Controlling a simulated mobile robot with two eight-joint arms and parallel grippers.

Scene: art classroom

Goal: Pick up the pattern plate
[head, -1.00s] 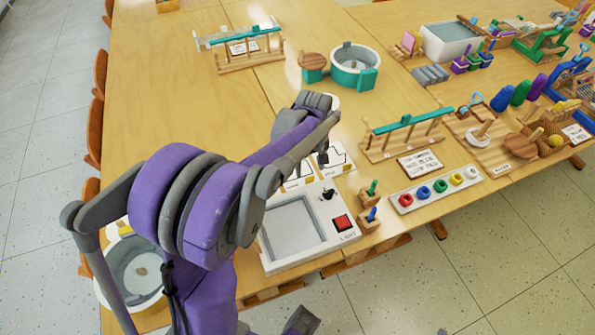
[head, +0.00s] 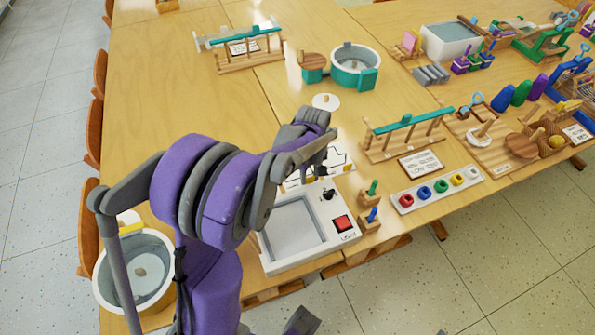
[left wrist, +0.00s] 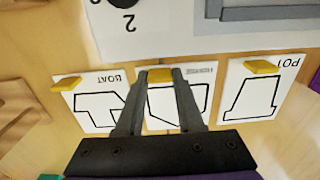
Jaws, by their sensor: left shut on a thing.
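Three white pattern plates with black outlines and yellow tabs lie side by side in the left wrist view: one marked BOAT (left wrist: 92,107), a middle plate (left wrist: 163,115) whose label is partly hidden and unreadable, and one marked POT (left wrist: 262,95). My left gripper (left wrist: 160,76) is shut on the yellow tab of the middle plate, with its fingers covering parts of that plate. In the head view my left gripper (head: 318,165) is low over the plates behind the light box and hides much of them.
The white light box (head: 340,250) with a red button is close in front of the plates. Small wooden blocks with pegs (head: 369,220), a ring tray (head: 437,190) and a wooden rack (head: 405,138) stand to the right. A round tub (head: 135,272) is at left. The far-left table is clear.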

